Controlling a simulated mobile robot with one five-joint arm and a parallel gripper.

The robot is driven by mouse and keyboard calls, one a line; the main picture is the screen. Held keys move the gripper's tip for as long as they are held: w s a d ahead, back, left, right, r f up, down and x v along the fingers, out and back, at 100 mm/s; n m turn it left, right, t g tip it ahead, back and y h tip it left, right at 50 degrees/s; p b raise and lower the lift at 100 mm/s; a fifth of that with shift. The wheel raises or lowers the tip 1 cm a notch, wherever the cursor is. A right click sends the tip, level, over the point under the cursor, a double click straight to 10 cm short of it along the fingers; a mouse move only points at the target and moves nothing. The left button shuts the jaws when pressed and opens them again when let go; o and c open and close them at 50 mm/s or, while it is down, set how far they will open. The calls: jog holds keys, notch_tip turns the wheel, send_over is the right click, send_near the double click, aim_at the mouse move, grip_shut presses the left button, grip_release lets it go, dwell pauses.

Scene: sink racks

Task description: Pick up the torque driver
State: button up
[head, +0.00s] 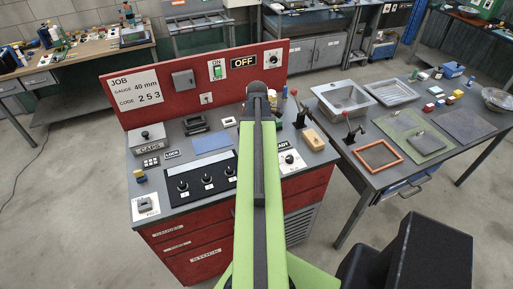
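My gripper (258,92) is the dark end of my green arm. It reaches over the back of the red workbench (195,245), in front of the red panel. Its fingers are too small and too foreshortened to tell whether they are open or shut. I cannot make out a torque driver for certain. A small blue-topped upright item (285,92) stands just right of my gripper, but I cannot tell what it is. My arm hides the middle strip of the bench top.
The red back panel (135,113) rises behind. To the right, another table has a sink (343,97) and an orange frame (378,156). A cluttered wooden table (85,50) stands back left.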

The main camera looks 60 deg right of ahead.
grip_shut()
dwell(0.4)
